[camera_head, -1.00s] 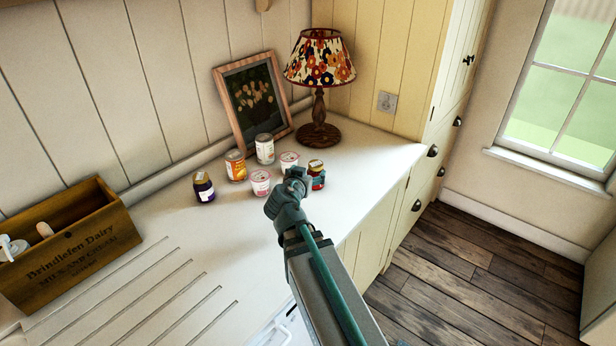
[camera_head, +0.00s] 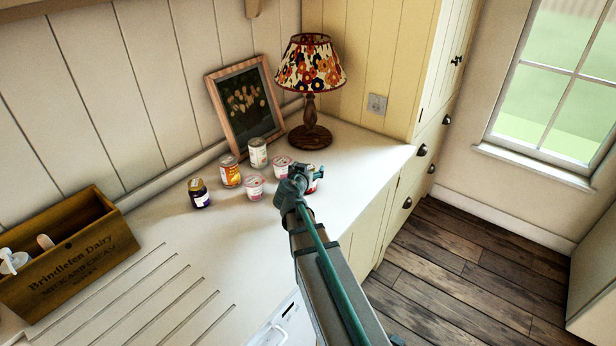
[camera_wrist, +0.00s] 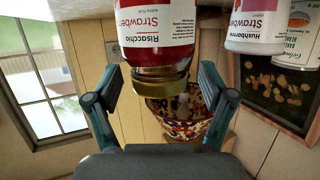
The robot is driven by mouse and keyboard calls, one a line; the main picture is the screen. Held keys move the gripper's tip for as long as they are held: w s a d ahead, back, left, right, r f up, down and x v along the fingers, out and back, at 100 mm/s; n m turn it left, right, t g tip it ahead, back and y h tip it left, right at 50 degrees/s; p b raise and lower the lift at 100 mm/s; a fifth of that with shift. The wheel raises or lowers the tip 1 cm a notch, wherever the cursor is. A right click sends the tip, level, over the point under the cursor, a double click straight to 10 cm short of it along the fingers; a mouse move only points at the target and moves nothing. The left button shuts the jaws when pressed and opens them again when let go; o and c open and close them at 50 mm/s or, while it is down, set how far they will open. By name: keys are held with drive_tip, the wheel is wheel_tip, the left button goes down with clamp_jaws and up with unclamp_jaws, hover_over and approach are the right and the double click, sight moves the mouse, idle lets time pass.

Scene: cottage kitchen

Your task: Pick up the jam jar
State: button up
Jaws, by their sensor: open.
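The jam jar is red with a gold lid and a white strawberry label. In the wrist view it (camera_wrist: 158,42) appears upside down, with its lid end between my fingers. In the head view only a small red part of the jar (camera_head: 313,186) shows behind my gripper (camera_head: 308,174), at the right end of the group on the counter. My gripper, also in the wrist view (camera_wrist: 158,80), is open, one finger on each side of the lid. Gaps show between the fingers and the jar.
Two pink-and-white pots (camera_head: 254,187) (camera_head: 281,167), an orange can (camera_head: 230,171), a pale can (camera_head: 258,153) and a dark gold-lidded jar (camera_head: 199,193) stand left of my gripper. A lamp (camera_head: 310,110) and picture frame (camera_head: 246,105) stand behind. A wooden crate (camera_head: 85,265) is at left.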

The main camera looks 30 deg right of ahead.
clamp_jaws()
idle(0.4)
drive_tip(key=shift+r, duration=0.15)
drive_tip(key=shift+r+b, duration=0.75)
drive_tip(key=shift+r, duration=0.1)
drive_tip(key=s+a+r+b, duration=0.3)
drive_tip(key=s+r+b, duration=0.7)
drive_tip(key=s+b, duration=0.3)
drive_tip(key=shift+s+a+r, duration=0.3)
drive_tip(key=shift+a+r, duration=0.05)
drive_tip(key=shift+r, duration=0.05)
